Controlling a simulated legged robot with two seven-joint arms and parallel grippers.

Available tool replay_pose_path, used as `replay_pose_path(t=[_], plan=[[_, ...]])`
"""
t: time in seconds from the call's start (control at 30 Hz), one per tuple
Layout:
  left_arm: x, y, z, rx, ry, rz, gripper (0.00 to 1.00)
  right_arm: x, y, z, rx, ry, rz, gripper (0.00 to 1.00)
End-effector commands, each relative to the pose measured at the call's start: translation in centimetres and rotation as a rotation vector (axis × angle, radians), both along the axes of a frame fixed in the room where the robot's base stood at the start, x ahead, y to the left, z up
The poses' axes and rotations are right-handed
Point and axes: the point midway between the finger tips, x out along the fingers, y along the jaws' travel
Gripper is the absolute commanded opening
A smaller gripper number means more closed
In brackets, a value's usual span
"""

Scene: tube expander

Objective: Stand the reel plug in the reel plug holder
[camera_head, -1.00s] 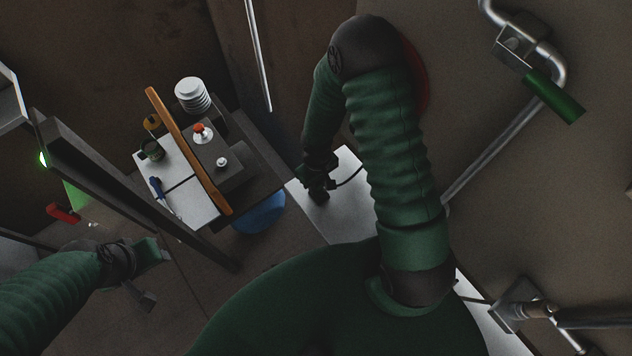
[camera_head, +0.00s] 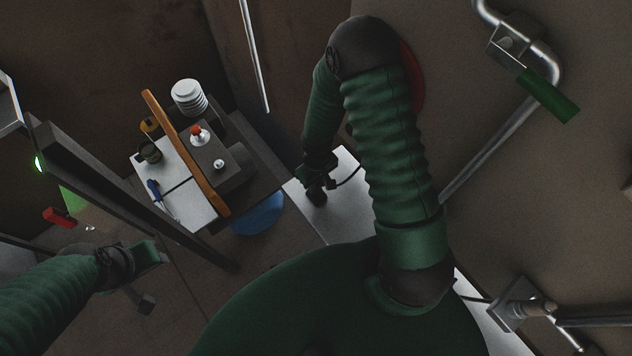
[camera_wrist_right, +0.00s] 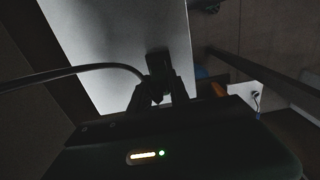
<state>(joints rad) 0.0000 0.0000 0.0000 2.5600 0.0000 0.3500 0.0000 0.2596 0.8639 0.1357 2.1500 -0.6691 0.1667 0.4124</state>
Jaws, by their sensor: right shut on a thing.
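My right gripper (camera_head: 316,185) is shut on a small dark block-shaped plug (camera_head: 318,198), which I take to be the reel plug, above a white panel. In the right wrist view the gripper's two fingers (camera_wrist_right: 160,88) close around the dark plug (camera_wrist_right: 158,65). A black cable (camera_wrist_right: 75,73) runs from the plug to the left. I cannot clearly make out the reel plug holder in either view. My left gripper (camera_head: 145,285) is at the lower left, away from the plug; its jaws are too dark to read.
The white panel (camera_head: 345,215) lies beneath the right gripper. A small table with white and dark tops (camera_head: 185,200) stands left of it, with an orange bar (camera_head: 187,155), a blue-handled tool (camera_head: 154,189) and a white ribbed stack (camera_head: 188,97). A metal pipe with a green handle (camera_head: 548,95) is at right.

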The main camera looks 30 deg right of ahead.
Motion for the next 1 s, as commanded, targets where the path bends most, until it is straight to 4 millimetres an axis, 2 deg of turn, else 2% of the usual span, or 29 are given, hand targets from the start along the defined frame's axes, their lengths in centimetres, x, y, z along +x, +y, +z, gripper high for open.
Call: replay_pose_path(t=[1.0], plan=[[0.0, 0.0, -1.4, 0.0, 0.0, 0.0, 0.36, 0.0, 0.0, -1.6, 0.0, 0.0, 0.001, 0.0]])
